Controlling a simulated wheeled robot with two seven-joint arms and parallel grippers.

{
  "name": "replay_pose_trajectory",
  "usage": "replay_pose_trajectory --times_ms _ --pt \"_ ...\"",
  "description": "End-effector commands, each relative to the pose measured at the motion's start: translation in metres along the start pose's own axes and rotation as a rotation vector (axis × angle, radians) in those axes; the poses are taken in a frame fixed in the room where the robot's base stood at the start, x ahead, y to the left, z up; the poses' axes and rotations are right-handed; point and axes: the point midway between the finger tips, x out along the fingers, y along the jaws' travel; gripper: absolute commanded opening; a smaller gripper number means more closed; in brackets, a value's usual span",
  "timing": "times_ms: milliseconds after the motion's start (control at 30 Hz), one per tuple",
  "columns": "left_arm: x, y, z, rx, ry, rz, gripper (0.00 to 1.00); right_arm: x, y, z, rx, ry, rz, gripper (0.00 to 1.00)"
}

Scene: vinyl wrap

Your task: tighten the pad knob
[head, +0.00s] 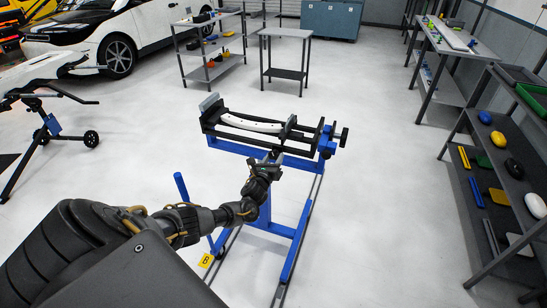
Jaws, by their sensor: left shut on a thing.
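A blue stand (295,245) carries a black clamp frame (236,131) with a white curved part (250,124) lying in it. My right gripper is not in view.
A dark shelf rack (500,170) with several coloured items stands at the right. A small grey table (286,32) and a shelf (212,45) stand behind the stand. A wheeled frame (45,110) is at the left. The floor around the stand is clear.

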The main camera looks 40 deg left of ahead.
Motion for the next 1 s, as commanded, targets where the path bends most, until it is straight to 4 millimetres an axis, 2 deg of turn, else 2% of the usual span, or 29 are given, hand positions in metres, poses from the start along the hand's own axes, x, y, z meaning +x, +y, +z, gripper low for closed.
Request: replay_pose_trajectory --times_ms 400,1000 --pt "-0.0008 0.0019 -0.0007 0.250 0.004 -0.001 0.20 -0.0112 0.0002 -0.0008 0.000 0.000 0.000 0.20" --pt "-0.0009 0.0028 -0.0018 0.312 0.005 -0.001 0.20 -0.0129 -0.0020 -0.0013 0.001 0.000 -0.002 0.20"
